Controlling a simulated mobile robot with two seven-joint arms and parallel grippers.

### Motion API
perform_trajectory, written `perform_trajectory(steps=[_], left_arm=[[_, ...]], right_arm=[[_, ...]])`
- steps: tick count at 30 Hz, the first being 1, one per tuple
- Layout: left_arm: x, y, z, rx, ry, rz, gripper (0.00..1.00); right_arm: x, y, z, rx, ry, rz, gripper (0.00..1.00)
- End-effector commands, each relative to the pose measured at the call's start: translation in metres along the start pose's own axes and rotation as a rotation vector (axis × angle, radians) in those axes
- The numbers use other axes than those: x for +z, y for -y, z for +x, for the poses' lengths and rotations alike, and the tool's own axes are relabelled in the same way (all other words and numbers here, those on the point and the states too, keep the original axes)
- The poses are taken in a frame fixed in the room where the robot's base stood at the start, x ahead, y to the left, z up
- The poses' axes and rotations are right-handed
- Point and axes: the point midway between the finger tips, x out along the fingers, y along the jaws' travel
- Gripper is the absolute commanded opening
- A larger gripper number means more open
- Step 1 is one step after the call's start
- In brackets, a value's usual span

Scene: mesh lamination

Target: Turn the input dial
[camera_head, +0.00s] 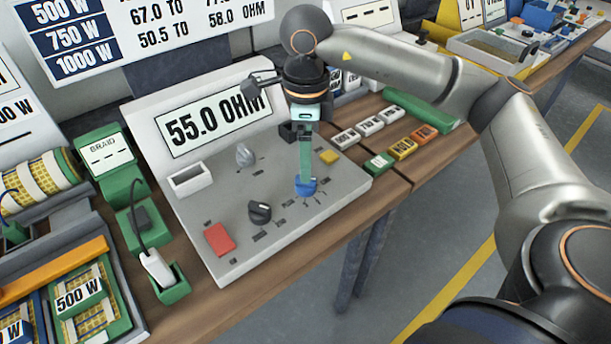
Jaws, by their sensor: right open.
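A grey control panel (290,232) stands on the wooden bench, with a sign reading 55.0 OHM (212,118) on its upright back. It bears a blue dial (306,187), a black dial (260,212) and a grey knob (244,156); their labels are too small to read, so I cannot tell which is the input dial. My right gripper (306,174) points down over the blue dial, its green fingers overlapping in this view. The fingertips are at the dial's top; contact is unclear. The jaws are open. My left gripper is not in view.
The panel also has a red button (219,239), a yellow button (329,157) and a white socket (190,179). Small labelled blocks (402,148) lie to the right. A green BRAID holder (108,160) and mesh trays (92,318) crowd the left.

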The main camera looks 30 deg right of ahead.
Motion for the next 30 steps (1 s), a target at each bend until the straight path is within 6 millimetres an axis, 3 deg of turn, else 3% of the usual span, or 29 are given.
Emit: perform_trajectory(steps=[3, 9, 22, 30], left_arm=[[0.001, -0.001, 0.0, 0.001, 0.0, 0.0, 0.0], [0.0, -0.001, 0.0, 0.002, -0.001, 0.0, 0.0], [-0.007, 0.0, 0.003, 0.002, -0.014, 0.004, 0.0], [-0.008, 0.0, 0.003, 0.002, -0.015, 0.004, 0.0]], right_arm=[[-0.001, -0.001, 0.025, 0.003, -0.003, 0.0, 0.81], [0.0, -0.001, 0.053, 0.002, 0.0, 0.0, 0.81], [0.0, 0.0, 0.064, 0.001, 0.002, 0.0, 0.81], [0.0, 0.0, 0.063, 0.001, 0.002, 0.0, 0.52]])
